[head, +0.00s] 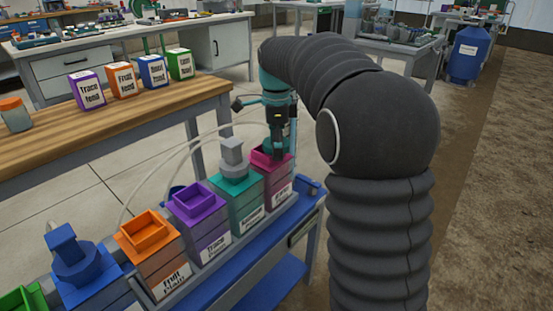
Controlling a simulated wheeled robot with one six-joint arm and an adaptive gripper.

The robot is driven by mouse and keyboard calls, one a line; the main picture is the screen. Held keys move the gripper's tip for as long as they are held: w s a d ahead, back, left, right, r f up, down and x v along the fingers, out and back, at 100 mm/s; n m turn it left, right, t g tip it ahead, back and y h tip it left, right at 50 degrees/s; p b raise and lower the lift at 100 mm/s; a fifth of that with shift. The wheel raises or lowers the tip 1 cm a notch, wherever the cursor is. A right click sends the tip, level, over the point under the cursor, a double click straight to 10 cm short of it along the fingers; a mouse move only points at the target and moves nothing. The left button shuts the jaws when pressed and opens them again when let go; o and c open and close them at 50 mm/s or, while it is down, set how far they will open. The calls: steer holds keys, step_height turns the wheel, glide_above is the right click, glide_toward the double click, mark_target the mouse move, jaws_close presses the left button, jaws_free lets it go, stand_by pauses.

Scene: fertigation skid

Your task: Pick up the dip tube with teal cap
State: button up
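My gripper (278,146) points down at the open top of the magenta canister (278,185), at the right end of the row on the blue cart. A small teal piece shows at the gripper's tip, at the canister's mouth; it looks like the teal cap (269,147) of the dip tube. The tube itself is hidden. The fingers are small and dark here, so I cannot tell whether they are open or shut, or whether they touch the cap.
Left of it on the blue cart (262,262) stand a teal canister (240,199) with a grey cap (233,155), a purple one (199,225), an orange one (150,252) and a blue-capped one (78,265). Pale hoses arch behind. A wooden bench (110,115) holds labelled boxes.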

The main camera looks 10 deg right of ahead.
steer(key=c, duration=0.8)
steer(key=shift+c, duration=0.2)
